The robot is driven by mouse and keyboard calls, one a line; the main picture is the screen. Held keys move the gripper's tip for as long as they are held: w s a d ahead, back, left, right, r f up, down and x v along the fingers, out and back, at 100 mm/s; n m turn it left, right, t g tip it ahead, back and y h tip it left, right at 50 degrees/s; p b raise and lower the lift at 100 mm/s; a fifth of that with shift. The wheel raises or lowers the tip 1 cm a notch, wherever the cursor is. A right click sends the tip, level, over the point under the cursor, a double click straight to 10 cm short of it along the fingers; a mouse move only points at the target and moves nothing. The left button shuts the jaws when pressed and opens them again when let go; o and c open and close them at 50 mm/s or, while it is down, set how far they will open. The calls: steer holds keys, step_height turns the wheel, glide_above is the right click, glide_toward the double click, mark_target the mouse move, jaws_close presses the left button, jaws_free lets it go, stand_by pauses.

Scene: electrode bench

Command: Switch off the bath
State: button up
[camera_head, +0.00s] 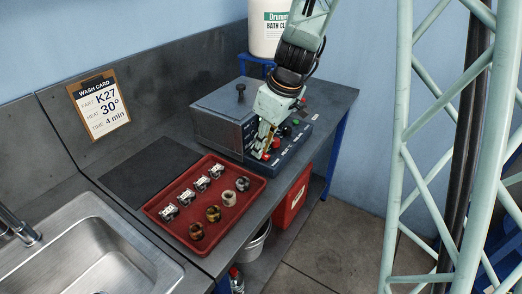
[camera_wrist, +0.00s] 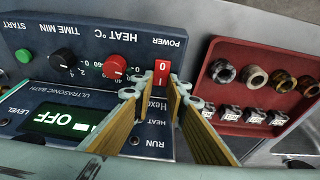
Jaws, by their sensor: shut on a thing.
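The grey ultrasonic bath (camera_head: 222,122) stands on the bench with its lid on. Its dark control panel (camera_wrist: 85,50) shows upside down in the wrist view. The red power switch (camera_wrist: 162,70) shows a white 0. The green display (camera_wrist: 62,121) reads OFF. My gripper (camera_head: 265,151) is low over the panel. In the wrist view my gripper's (camera_wrist: 155,92) fingertips are at the power switch, one on each side, and shut on it. The fingers hide part of the panel lettering.
A red tray (camera_head: 186,239) with metal fittings and small clipped parts lies beside the bath. The panel also has a red heat knob (camera_wrist: 114,67), a black time knob (camera_wrist: 62,61) and a green start button (camera_wrist: 24,56). A sink (camera_head: 100,255) is at left.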

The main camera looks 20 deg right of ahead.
steer(key=shift+w+r, duration=0.1)
steer(key=shift+w, duration=0.05)
steer(key=o, duration=0.8)
steer(key=shift+d, duration=0.1)
steer(key=shift+o, duration=0.3)
steer(key=v, duration=1.2)
stand_by(0.4)
